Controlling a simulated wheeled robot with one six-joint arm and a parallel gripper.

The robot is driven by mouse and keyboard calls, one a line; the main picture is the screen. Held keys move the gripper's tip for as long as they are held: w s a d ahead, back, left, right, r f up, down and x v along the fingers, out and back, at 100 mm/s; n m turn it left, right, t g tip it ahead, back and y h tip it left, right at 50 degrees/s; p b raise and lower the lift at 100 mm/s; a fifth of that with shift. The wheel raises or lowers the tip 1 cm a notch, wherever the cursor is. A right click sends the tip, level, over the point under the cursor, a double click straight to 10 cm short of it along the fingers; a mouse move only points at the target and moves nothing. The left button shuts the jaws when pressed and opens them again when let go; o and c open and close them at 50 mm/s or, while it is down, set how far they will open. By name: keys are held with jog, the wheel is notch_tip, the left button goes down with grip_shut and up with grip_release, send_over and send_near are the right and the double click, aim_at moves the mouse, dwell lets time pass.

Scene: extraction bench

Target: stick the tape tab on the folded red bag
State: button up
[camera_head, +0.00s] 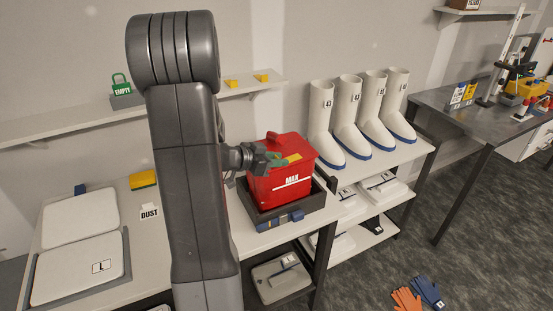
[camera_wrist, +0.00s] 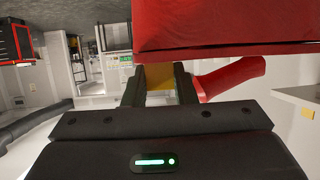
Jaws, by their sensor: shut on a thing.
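The red bag (camera_head: 268,187), marked MAX, sits upright in a dark tray (camera_head: 258,224) on the bench, its top folded over. My gripper (camera_head: 278,160) is at the bag's upper left side, shut on a small yellow tape tab (camera_head: 293,158). In the head view the tab overlaps the bag's upper part; I cannot tell whether it touches. In the wrist view the yellow tab (camera_wrist: 158,77) shows between the two fingers of my gripper (camera_wrist: 159,84). The red bag (camera_wrist: 230,28) fills the top right there, close beyond the fingers.
White boots (camera_head: 348,120) stand right of the tray. A wall shelf (camera_head: 60,127) holds a green EMPTY lock (camera_head: 121,88) and two yellow pieces (camera_head: 231,83). A DUST sign (camera_head: 149,212), a yellow block (camera_head: 143,179) and white lidded panels (camera_head: 80,280) are on the left.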

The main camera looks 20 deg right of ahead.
jog(key=shift+f, duration=0.2)
jog(key=o, duration=1)
jog(key=shift+s, duration=0.1)
jog(key=shift+a+r, duration=0.1)
jog(key=shift+a+r, duration=0.1)
jog(key=shift+a, duration=0.1)
jog(key=b+v, duration=0.1)
jog(key=v, duration=1.2)
jog(key=shift+a+b, duration=0.1)
jog(key=shift+b, duration=0.25)
